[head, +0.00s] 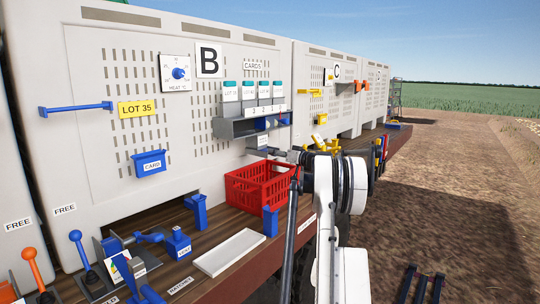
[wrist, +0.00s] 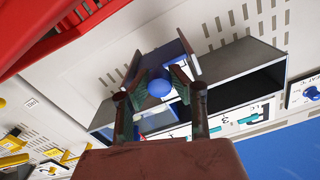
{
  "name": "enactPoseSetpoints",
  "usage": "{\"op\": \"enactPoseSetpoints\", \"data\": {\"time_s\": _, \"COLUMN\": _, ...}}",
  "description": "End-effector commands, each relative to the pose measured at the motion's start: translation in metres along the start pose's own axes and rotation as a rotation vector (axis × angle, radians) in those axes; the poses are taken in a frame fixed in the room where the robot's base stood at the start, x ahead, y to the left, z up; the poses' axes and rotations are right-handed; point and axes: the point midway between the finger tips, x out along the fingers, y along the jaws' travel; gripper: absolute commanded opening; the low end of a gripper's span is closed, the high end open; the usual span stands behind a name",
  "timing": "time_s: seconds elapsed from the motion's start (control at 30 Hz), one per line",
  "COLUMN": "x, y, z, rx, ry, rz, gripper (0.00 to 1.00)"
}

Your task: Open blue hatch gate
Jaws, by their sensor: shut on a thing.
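The grey hatch box (head: 238,128) is fixed to the white wall below several numbered cards. Blue parts, apparently the hatch gate (head: 267,124), show in its right end; how far it is open cannot be told.
A red crate (head: 258,186) stands on the wooden deck below the box and shows at the wrist view's upper left (wrist: 50,30). A blue CARD holder (head: 149,163), a blue bar (head: 76,109) and yellow fixtures (head: 320,118) are on the wall. Open ground lies right.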

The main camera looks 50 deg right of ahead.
Motion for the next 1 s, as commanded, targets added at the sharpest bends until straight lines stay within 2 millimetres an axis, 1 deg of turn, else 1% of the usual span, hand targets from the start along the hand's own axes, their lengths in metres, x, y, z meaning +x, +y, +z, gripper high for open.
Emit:
{"op": "enactPoseSetpoints", "data": {"time_s": 0.03, "x": -0.013, "y": 0.002, "z": 0.002, "rx": 0.0, "ry": 0.001, "rz": 0.002, "gripper": 0.0}}
{"op": "enactPoseSetpoints", "data": {"time_s": 0.2, "x": -0.04, "y": 0.001, "z": 0.002, "rx": 0.0, "ry": 0.001, "rz": 0.002, "gripper": 0.0}}
{"op": "enactPoseSetpoints", "data": {"time_s": 0.33, "x": -0.047, "y": 0.0, "z": 0.001, "rx": 0.0, "ry": 0.0, "rz": 0.001, "gripper": 0.0}}
{"op": "enactPoseSetpoints", "data": {"time_s": 0.6, "x": -0.047, "y": 0.0, "z": 0.0, "rx": 0.0, "ry": 0.0, "rz": 0.0, "gripper": 0.0}}
{"op": "enactPoseSetpoints", "data": {"time_s": 0.63, "x": -0.047, "y": 0.0, "z": 0.0, "rx": 0.0, "ry": 0.0, "rz": 0.0, "gripper": 0.23}}
{"op": "enactPoseSetpoints", "data": {"time_s": 0.77, "x": -0.047, "y": 0.0, "z": 0.0, "rx": 0.0, "ry": 0.0, "rz": 0.0, "gripper": 0.4}}
{"op": "enactPoseSetpoints", "data": {"time_s": 1.0, "x": -0.047, "y": 0.0, "z": 0.0, "rx": 0.0, "ry": 0.0, "rz": 0.0, "gripper": 0.4}}
